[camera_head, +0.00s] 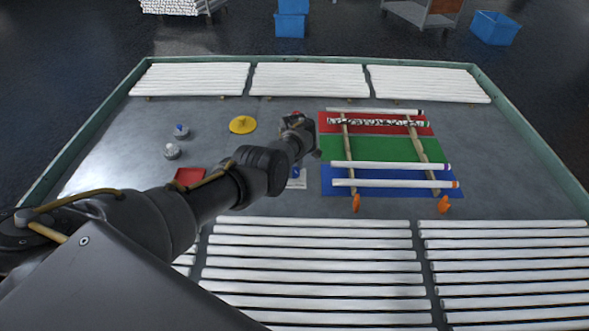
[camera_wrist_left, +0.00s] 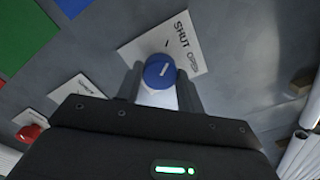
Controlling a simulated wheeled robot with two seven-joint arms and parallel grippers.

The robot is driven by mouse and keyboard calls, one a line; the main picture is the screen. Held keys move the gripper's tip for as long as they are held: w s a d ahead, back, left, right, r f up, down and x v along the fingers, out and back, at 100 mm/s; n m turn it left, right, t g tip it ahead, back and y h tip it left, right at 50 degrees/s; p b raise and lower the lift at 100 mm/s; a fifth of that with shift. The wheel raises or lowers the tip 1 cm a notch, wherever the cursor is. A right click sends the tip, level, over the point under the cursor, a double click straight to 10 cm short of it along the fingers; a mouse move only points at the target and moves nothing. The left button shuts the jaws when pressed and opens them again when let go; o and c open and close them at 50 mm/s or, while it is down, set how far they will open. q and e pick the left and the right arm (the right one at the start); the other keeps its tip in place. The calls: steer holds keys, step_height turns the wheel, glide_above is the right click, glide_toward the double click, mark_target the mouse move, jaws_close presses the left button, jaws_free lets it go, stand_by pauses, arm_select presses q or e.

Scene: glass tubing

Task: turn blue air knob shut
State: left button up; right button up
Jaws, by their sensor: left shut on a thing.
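The blue air knob (camera_wrist_left: 158,71) is between the two fingers of my left gripper (camera_wrist_left: 160,88) in the left wrist view. The gripper is shut on it, one finger at each side. A short white line on the knob's top slants up and to the right. The white card (camera_wrist_left: 170,42) beside it reads SHUT, with OPEN partly visible further right, and bears a dark tick. In the head view my left gripper (camera_head: 297,160) reaches down at the table's middle, just left of the coloured mats; the blue knob (camera_head: 296,172) shows only as a small patch there. My right gripper is not in view.
A red knob (camera_wrist_left: 31,133) with its own card stands close by in the left wrist view. Glass tubes lie on rails over the red, green and blue mats (camera_head: 385,148). Tube racks (camera_head: 310,270) fill the front. A yellow disc (camera_head: 242,124) lies behind my arm.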

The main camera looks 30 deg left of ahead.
mark_target(294, 170)
arm_select(q)
steer(key=shift+n, duration=0.6)
steer(key=o, duration=1)
steer(key=shift+r, duration=0.1)
steer(key=shift+r+p, duration=1.7)
steer(key=shift+r, duration=3.6)
steer(key=shift+w, duration=0.1)
